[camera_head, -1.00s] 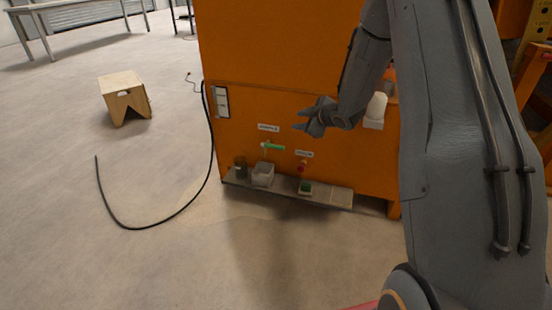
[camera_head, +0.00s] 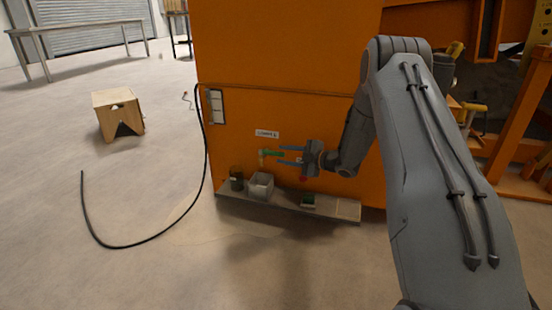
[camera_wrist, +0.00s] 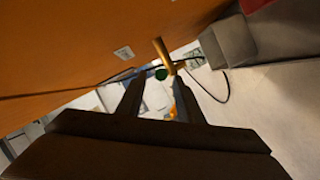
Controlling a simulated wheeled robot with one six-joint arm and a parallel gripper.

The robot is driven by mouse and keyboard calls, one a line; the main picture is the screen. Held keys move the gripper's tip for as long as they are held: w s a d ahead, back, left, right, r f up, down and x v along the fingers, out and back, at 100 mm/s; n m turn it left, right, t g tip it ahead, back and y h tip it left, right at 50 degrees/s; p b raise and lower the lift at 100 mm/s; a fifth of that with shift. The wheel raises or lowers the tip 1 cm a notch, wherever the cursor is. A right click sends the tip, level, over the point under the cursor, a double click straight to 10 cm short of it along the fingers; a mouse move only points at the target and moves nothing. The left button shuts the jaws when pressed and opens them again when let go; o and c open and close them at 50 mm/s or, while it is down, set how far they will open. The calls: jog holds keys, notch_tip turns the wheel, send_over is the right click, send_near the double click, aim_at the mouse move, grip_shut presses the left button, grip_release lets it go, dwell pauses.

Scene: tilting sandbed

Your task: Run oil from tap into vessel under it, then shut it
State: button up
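A tap with a green lever (camera_head: 273,154) sticks out of the orange cabinet front. In the wrist view its brass body (camera_wrist: 166,54) and the green lever end (camera_wrist: 161,74) show just beyond my fingertips. A pale open vessel (camera_head: 260,187) stands on the shelf below the tap. Its inside is too small to read, and I see no clear stream of oil. My gripper (camera_head: 281,155) points left with its fingers apart, close to the lever from the right. In the wrist view the gripper (camera_wrist: 157,82) has nothing clearly held between its fingers.
The orange cabinet (camera_head: 290,60) rises close behind the tap. A grey ledge (camera_head: 345,208) carries a dark jar (camera_head: 237,178) and a small green-topped item (camera_head: 308,200). A red knob (camera_head: 303,178) is partly hidden by my gripper. A black cable (camera_head: 130,246) lies left on open floor.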

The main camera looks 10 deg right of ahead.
aim_at(271, 153)
jog(key=shift+b+x, duration=0.8)
jog(key=shift+x, duration=1.4)
grip_shut()
